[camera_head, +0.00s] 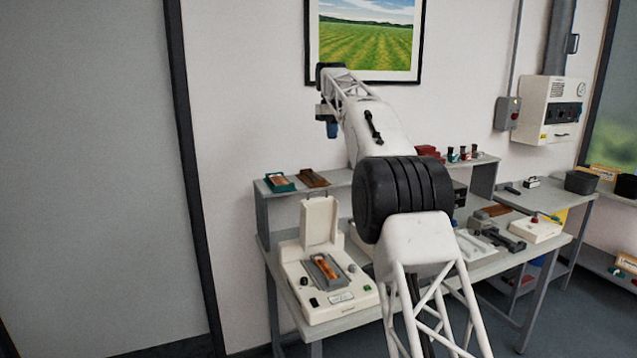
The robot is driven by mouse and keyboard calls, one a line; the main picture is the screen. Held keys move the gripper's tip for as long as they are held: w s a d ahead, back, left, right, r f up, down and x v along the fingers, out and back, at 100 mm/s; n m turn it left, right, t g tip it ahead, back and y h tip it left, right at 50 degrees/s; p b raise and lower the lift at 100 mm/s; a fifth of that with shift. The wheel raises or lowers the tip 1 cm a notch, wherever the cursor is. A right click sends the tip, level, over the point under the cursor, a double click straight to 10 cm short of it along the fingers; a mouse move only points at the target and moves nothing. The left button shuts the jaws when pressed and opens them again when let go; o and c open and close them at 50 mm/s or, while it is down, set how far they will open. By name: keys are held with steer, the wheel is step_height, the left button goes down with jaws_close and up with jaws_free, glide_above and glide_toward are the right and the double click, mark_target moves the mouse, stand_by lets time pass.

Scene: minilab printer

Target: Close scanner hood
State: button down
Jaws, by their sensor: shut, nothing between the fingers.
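The scanner (330,295) is a cream-coloured machine on the left end of the workbench. Its hood (320,222) stands upright at the back of the machine. A grey tray (337,272) with an orange-brown item in it sits in the open top of the scanner. My gripper (329,128) is up in the air in front of the wall, above the raised shelf and apart from the hood. It is small in view and points down, with its fingers shut and empty. My arm hides the middle of the bench.
A shelf (262,190) behind the scanner bears a green tray (280,182) and a brown tray (312,178). A second cream device (535,229) and several tools lie on the bench to the right. A wall box (552,110) hangs at right. The space above the scanner is clear.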

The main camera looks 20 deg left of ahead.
steer(key=a+f, duration=0.4)
steer(key=a, duration=0.2)
steer(key=shift+a+n, duration=0.3)
steer(key=shift+n, duration=0.1)
steer(key=shift+w, duration=0.1)
steer(key=shift+f, duration=0.2)
glide_above(320, 198)
steer(key=shift+w+a+f, duration=0.1)
steer(key=shift+a+f, duration=0.05)
steer(key=shift+f, duration=1.85)
steer(key=shift+w+a+f, duration=0.1)
steer(key=shift+w+f, duration=0.05)
steer(key=shift+f, duration=1.9)
steer(key=shift+w+a+f, duration=0.1)
steer(key=shift+a+f, duration=0.05)
steer(key=shift+f, duration=1.85)
steer(key=shift+s+d, duration=0.2)
steer(key=shift+s+d, duration=0.15)
